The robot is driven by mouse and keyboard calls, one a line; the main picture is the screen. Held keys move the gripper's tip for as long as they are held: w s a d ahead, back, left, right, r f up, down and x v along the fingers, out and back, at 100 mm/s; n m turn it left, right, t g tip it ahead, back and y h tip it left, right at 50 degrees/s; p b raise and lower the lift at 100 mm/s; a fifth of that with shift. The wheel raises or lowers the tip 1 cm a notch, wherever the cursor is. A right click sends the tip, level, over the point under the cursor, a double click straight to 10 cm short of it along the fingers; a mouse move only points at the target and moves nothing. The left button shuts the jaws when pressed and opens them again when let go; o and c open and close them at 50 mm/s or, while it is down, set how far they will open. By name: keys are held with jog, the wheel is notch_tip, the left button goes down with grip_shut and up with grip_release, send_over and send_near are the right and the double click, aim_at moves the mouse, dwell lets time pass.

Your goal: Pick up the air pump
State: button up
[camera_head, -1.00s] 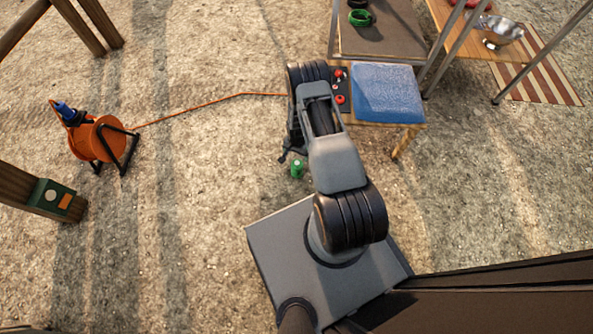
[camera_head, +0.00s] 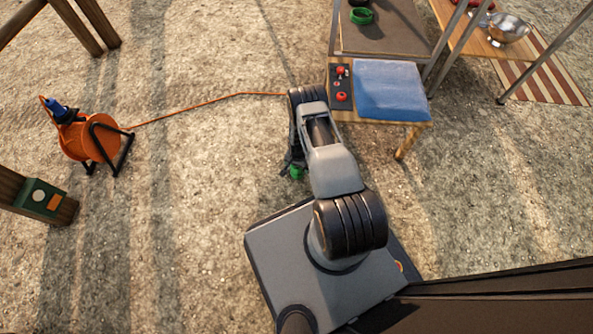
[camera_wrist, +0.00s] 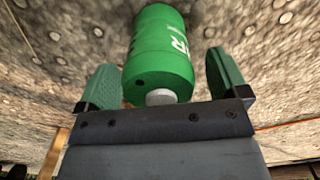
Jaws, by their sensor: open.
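The air pump is a green cylinder with white lettering and a pale grey nozzle; it fills the upper middle of the wrist view (camera_wrist: 160,50). In the head view only a small green part of it (camera_head: 296,172) shows, on the gravel beside my gripper (camera_head: 290,168). The wrist view shows my gripper (camera_wrist: 165,78) open, one green finger at each side of the pump's near end. Gaps show between the fingers and the pump.
An orange cable reel (camera_head: 92,140) stands at left, its orange cable (camera_head: 200,102) running to the table area. A wooden bench bears a blue cushion (camera_head: 388,90) and a red-buttoned box (camera_head: 341,85). A metal bowl (camera_head: 508,28) is at upper right.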

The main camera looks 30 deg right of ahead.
jog(key=shift+f, duration=0.6)
jog(key=shift+r, duration=0.1)
jog(key=shift+c, duration=0.2)
jog(key=c, duration=1.1)
jog(key=shift+r, duration=0.15)
jog(key=shift+c, duration=0.2)
